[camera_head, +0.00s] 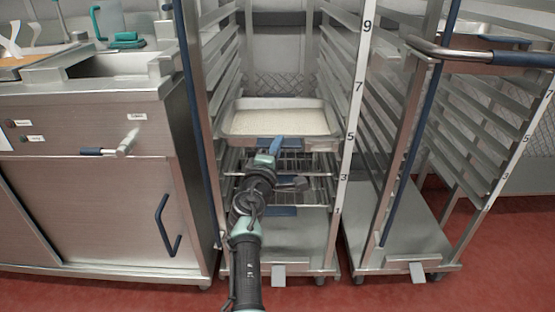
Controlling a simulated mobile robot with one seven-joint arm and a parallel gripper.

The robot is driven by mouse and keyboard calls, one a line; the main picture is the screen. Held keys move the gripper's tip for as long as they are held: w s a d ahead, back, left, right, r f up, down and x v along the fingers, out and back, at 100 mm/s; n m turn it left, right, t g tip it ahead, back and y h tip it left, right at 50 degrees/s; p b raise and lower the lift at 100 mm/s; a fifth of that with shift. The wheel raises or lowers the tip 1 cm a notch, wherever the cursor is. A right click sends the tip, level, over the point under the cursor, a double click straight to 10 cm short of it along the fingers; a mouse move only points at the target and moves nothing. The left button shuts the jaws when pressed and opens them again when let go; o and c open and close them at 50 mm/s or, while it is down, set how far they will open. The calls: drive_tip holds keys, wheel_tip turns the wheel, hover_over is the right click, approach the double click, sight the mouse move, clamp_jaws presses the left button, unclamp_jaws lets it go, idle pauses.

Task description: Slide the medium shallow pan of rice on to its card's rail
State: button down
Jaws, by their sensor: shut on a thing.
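The shallow metal pan of rice (241,131) is in the left tall rack, level, with pale rice (281,121) spread across it. It sits near the number 5 on the rack's white scale (352,110). My gripper (270,151) is at the middle of the pan's front edge, shut on the front of the pan by a blue part there; the fingertips are partly hidden. The pan lies between the side rails (222,70) of the rack. Whether its edges rest on a rail pair cannot be told. I cannot make out a readable card for the pan.
Wire shelves (312,163) with blue front parts lie below the pan. A second rack (405,225) with a horizontal handle stands at the right. A steel cabinet (90,205) with a sink stands at the left. Red floor (490,245) is free in front.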

drive_tip(key=shift+w+r+b, duration=0.1)
drive_tip(key=shift+w+b, duration=1.05)
drive_tip(key=shift+b, duration=0.45)
drive_tip(key=shift+w+r, duration=0.15)
drive_tip(key=shift+w+f+b, duration=0.25)
drive_tip(key=shift+w+b, duration=0.05)
drive_tip(key=shift+b, duration=0.7)
drive_tip(key=c, duration=0.9)
unclamp_jaws()
drive_tip(key=shift+o, duration=0.8)
drive_tip(key=shift+f, duration=0.4)
drive_tip(key=o, duration=0.3)
drive_tip(key=shift+o, duration=0.2)
drive_tip(key=shift+r, duration=0.15)
